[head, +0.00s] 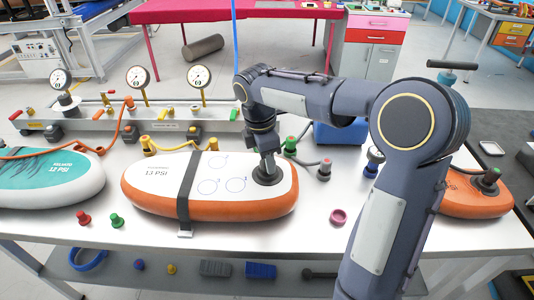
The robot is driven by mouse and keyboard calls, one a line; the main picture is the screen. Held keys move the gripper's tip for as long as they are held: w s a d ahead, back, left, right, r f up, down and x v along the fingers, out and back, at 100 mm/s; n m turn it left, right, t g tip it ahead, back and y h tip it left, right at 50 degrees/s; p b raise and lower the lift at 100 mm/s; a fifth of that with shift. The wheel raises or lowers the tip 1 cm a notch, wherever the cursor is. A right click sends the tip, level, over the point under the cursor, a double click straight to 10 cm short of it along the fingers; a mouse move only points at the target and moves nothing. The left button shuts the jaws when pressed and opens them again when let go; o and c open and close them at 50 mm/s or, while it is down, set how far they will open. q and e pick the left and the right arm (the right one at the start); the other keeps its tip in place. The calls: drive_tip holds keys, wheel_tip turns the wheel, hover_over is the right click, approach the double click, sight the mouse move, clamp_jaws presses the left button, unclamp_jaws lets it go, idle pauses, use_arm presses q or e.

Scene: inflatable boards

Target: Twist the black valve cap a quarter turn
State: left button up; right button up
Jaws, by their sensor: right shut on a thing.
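The black valve cap (268,177) sits near the right end of a white board with an orange edge (230,205). A dark strap (184,190) crosses that board. My right gripper (268,163) points down onto the cap from above and is shut on it. The fingers and the arm cover part of the cap, so any marks on its top cannot be read. My left gripper is not in view.
A teal board (50,185) lies at the left, an orange board (470,200) at the right. Behind stands a rail with several gauges (138,78). Red (83,218) and green (117,220) caps and a pink ring (338,216) lie near the front edge.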

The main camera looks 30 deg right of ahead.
drive_tip(key=shift+n, duration=0.6)
drive_tip(key=shift+r+n+p, duration=0.1)
drive_tip(key=shift+n+p, duration=0.3)
drive_tip(key=n+p, duration=0.1)
drive_tip(key=n, duration=0.1)
drive_tip(key=shift+n+t, duration=0.3)
drive_tip(key=shift+n+p, duration=0.35)
drive_tip(key=shift+n, duration=0.45)
